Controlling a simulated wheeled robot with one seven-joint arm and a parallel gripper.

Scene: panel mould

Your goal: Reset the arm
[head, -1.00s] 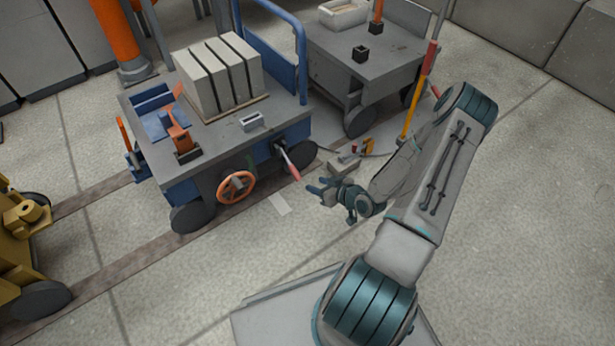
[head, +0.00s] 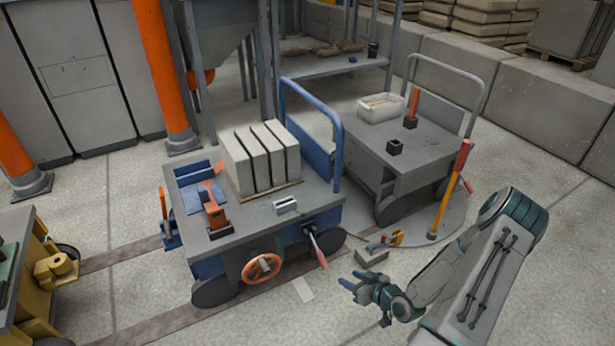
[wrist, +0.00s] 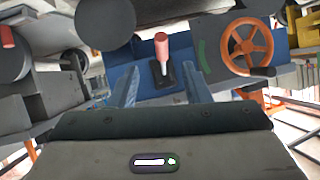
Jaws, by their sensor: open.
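My gripper (head: 366,288) is open and empty in the head view, at the lower right, over the floor in front of the blue cart (head: 255,218). In the wrist view its two fingers (wrist: 158,88) stand apart with nothing between them. Beyond them is a lever with a red grip (wrist: 162,52) on the cart's side, apart from the fingers. The same red-gripped lever (head: 318,250) shows in the head view, to the left of my gripper. The orange handwheel (head: 262,267) is on the cart's side, and also shows in the wrist view (wrist: 246,47).
Grey blocks (head: 262,160) stand on the blue cart. A grey cart (head: 425,155) with a tray (head: 381,108) is behind it. Yellow machinery (head: 40,285) is at left.

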